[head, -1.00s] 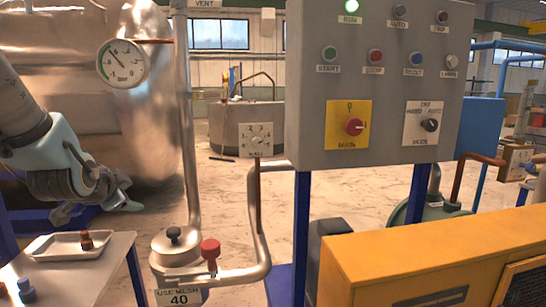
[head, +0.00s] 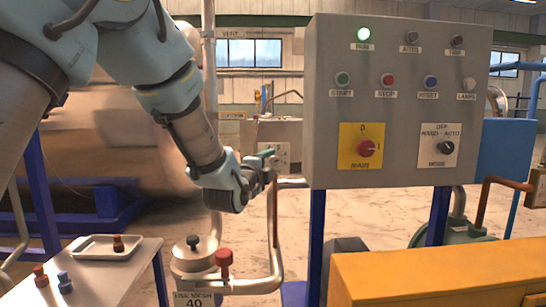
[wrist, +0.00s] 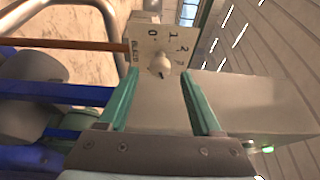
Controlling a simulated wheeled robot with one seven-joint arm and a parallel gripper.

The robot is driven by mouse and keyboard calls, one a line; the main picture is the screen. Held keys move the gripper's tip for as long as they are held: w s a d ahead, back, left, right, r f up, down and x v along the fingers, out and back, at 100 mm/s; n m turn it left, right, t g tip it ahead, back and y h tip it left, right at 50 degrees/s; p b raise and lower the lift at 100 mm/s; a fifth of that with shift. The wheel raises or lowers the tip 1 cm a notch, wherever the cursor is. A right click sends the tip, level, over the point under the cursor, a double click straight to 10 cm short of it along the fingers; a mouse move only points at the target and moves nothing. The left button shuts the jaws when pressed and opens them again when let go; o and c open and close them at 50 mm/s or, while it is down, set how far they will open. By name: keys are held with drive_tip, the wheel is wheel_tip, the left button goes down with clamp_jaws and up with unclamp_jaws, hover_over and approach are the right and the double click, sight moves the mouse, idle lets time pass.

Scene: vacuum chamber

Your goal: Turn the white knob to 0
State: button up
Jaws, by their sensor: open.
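The white knob (wrist: 160,65) sits on a small pale dial plate (wrist: 148,40) with printed numbers, 0 among them, in the wrist view. The plate appears rotated there, and which number the knob points at is not clear. My gripper (wrist: 159,80) is open, with one teal finger on each side of the knob in the picture. Nothing is between the fingers near the camera, and I cannot tell whether they touch the knob. In the head view my gripper (head: 269,163) is in front of the plate (head: 283,152) and hides the knob.
A grey control panel (head: 400,30) with a red main switch (head: 366,148) and a black mode switch (head: 446,147) stands just right of my gripper. Below are pipes, a red-handled valve (head: 224,258) and a yellow cabinet (head: 430,280). A tray (head: 85,252) lies on the left table.

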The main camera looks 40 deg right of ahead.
sight(274, 160)
drive_tip(key=shift+p+x, duration=0.4)
drive_tip(key=shift+x, duration=1.05)
drive_tip(key=shift+a, duration=0.1)
clamp_jaws()
